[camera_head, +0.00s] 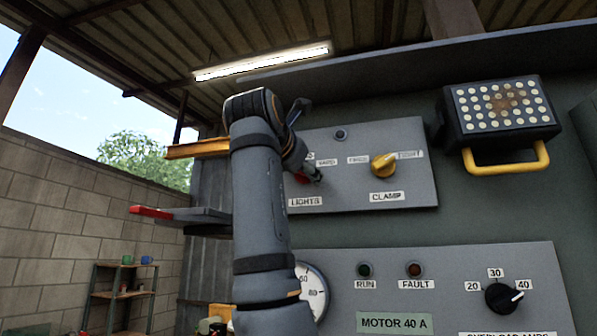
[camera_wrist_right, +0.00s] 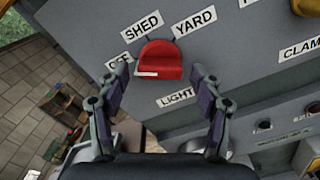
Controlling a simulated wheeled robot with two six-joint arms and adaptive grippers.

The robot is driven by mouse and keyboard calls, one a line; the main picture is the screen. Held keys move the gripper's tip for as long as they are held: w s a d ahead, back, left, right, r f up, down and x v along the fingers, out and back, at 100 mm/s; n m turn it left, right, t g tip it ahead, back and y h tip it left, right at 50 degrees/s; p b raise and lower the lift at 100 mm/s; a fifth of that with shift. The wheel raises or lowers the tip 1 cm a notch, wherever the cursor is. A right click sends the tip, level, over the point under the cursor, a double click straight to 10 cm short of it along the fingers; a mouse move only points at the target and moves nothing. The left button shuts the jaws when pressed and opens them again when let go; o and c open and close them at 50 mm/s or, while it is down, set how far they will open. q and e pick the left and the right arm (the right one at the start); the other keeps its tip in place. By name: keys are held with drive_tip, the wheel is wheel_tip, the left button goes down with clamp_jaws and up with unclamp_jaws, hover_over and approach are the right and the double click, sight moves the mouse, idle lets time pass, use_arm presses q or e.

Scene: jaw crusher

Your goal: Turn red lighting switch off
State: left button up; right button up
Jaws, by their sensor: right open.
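The red lighting switch (camera_wrist_right: 160,60) is a knob on a grey panel, with OFF, SHED and YARD labels around it and a LIGHTS label beside it. A white mark shows at its lower left edge in the right wrist view; I cannot tell for sure which label it points to. In the head view the red knob (camera_head: 301,178) is mostly hidden by my right gripper (camera_head: 309,171). In the right wrist view my right gripper (camera_wrist_right: 160,72) is open, with one fingertip on either side of the knob; contact is not clear. My left gripper is not in view.
A yellow CLAMP knob (camera_head: 383,165) sits to the right on the same panel (camera_head: 418,190). Below is another panel with RUN and FAULT lamps and a black dial (camera_head: 503,297). A lamp box with a yellow handle (camera_head: 507,157) is at upper right. Shelves (camera_head: 120,290) stand at left.

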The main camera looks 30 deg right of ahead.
drive_tip(key=v, duration=1.2)
